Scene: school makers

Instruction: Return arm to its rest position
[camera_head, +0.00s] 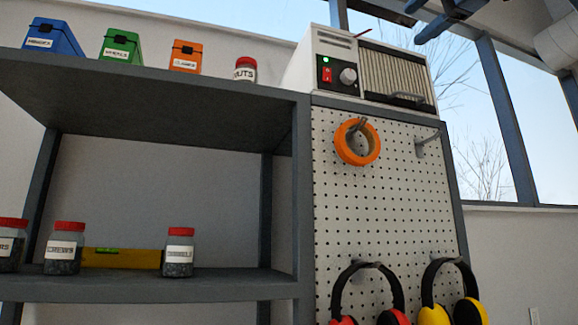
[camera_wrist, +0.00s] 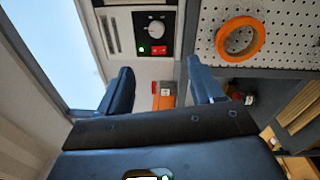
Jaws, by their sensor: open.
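My gripper (camera_wrist: 163,80) shows in the wrist view as two dark blue fingers spread well apart. It is open and nothing is held between the fingers. Beyond the gap are a white wall and a small orange item, apart from the fingers. The white control-panel machine (camera_wrist: 125,30) and the orange tape ring (camera_wrist: 240,39) on the pegboard lie past the fingertips. I cannot identify my gripper with certainty in the head view.
In the head view a grey shelf unit (camera_head: 302,190) carries blue (camera_head: 52,38), green (camera_head: 121,46) and orange (camera_head: 186,58) boxes and jars. The machine (camera_head: 335,62) stands atop the pegboard (camera_head: 390,220), which holds the tape ring (camera_head: 343,145) and two ear defenders.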

